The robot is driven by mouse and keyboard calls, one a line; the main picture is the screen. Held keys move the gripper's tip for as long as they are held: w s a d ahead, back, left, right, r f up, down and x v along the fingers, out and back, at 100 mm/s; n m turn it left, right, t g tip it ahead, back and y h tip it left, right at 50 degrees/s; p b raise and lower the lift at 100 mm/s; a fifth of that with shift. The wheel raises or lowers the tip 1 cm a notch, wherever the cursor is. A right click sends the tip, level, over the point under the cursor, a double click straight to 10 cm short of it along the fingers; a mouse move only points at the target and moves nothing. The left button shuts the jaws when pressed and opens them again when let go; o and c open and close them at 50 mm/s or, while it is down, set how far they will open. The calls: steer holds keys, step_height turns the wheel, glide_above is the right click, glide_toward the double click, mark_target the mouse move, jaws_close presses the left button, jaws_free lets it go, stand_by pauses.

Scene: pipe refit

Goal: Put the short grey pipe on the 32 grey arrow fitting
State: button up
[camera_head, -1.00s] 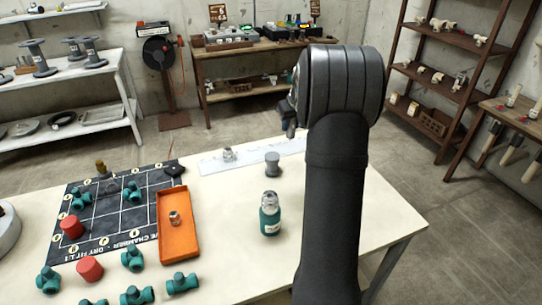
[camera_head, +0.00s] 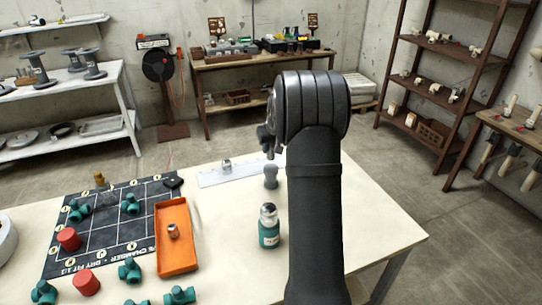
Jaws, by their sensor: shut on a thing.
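My gripper (camera_head: 268,145) shows as a small dark shape left of my arm's black wrist, over the back part of the table. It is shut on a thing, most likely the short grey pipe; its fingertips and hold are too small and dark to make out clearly. A grey upright piece (camera_head: 270,178) stands on the table just below it in the picture. Whether it is the 32 grey arrow fitting, and whether the gripper or its load touches it, I cannot tell. No marking 32 or arrow is readable.
A teal bottle with a silvery top (camera_head: 269,232) stands nearer. An orange tray (camera_head: 178,262) holds a small metal fitting (camera_head: 173,231). A white strip (camera_head: 212,179) bears another metal fitting (camera_head: 226,165). The dark mat (camera_head: 105,232) at left holds teal fittings and a red cap.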

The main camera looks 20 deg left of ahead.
mark_target(271, 155)
steer(key=shift+f, duration=1.95)
steer(key=shift+f, duration=0.15)
steer(key=o, duration=1)
steer(key=shift+c, duration=0.2)
steer(key=v, duration=1.2)
